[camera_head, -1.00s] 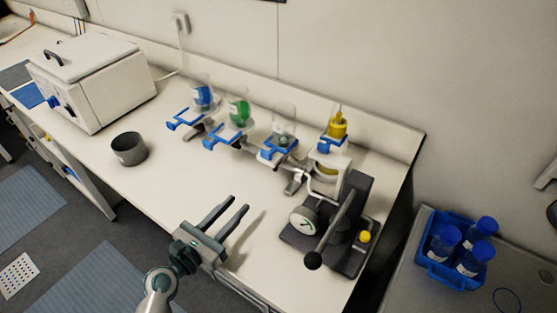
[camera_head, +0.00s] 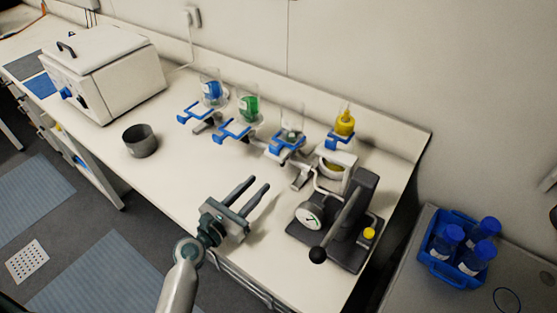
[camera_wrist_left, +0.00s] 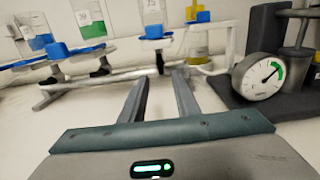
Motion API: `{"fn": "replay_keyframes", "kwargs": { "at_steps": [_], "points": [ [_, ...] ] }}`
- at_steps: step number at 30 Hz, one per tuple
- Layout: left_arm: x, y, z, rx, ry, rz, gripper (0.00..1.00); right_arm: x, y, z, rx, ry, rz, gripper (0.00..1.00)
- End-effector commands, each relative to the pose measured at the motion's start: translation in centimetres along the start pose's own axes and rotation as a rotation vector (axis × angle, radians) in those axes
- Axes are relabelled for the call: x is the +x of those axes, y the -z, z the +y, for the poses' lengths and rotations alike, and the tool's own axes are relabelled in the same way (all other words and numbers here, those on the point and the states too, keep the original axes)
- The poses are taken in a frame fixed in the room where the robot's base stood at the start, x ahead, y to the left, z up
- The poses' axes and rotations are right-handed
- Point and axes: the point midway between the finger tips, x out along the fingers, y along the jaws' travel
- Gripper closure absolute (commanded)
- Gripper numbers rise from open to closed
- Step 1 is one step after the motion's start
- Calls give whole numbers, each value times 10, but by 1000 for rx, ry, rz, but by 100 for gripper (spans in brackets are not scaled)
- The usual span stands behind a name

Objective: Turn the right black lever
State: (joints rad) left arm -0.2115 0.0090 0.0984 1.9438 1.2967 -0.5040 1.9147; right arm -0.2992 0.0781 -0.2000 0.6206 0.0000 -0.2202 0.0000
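The black lever (camera_head: 333,231) with a round knob sits on a dark press-like device (camera_head: 360,205) at the right end of the bench. A white round gauge (camera_head: 309,216) is on the device's left side; the gauge also shows at the right in the left wrist view (camera_wrist_left: 258,77). My left gripper (camera_head: 253,192) is above the bench, left of the device and apart from it. Its two fingers are spread and empty, and they also show in the left wrist view (camera_wrist_left: 160,95). The lever knob is out of the left wrist view. My right gripper is not seen.
A rack with blue clamps (camera_head: 231,131) holding several bottles stands behind the gripper. A grey cup (camera_head: 140,141) and a white box-shaped machine (camera_head: 102,75) are at the left. A blue crate (camera_head: 441,264) of bottles is on the right table. The bench's front middle is clear.

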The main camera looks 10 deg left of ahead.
Motion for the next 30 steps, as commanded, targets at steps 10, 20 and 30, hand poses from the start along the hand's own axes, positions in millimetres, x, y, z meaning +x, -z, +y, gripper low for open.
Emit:
{"fn": "replay_keyframes", "kwargs": {
  "at_steps": [10, 20, 30],
  "points": [
    [65, -3, 0, -1, 0, -2, 71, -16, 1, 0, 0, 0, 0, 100],
    [107, -1, 0, -1, 0, -1, 71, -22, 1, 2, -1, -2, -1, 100],
    [114, 0, 0, 0, 0, 0, 71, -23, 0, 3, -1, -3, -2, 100]
  ]
}}
